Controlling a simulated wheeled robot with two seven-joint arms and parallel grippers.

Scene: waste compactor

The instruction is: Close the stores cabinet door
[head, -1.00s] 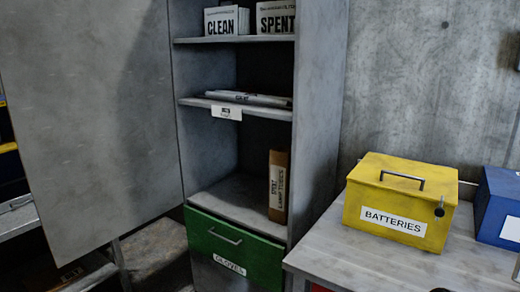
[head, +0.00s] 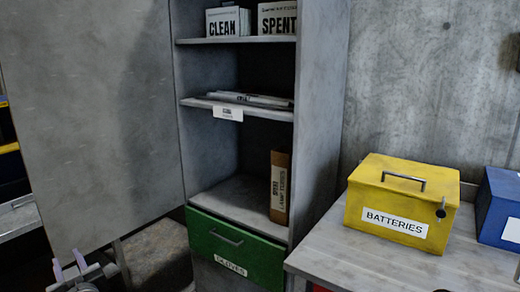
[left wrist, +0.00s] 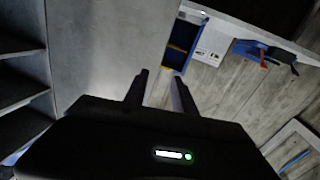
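The stores cabinet (head: 316,120) stands in the middle of the head view with its shelves exposed. Its grey door (head: 95,110) stands wide open, swung out to the left. My left gripper (head: 69,268) is at the lower left, by the door's bottom edge. Its two fingers are apart with nothing seen between them. In the left wrist view, my left gripper (left wrist: 159,88) also shows open, with the grey door panel (left wrist: 95,45) beside it and cabinet shelves (left wrist: 22,80) at the far left. I cannot tell whether it touches the door. My right gripper is not seen.
A green drawer (head: 232,248) labelled GLOVES sits below the shelves, seemingly shut. A bench (head: 350,262) on the right carries a yellow BATTERIES box (head: 402,205) and a blue box (head: 500,205). Shelving (head: 18,218) stands behind the door at the far left.

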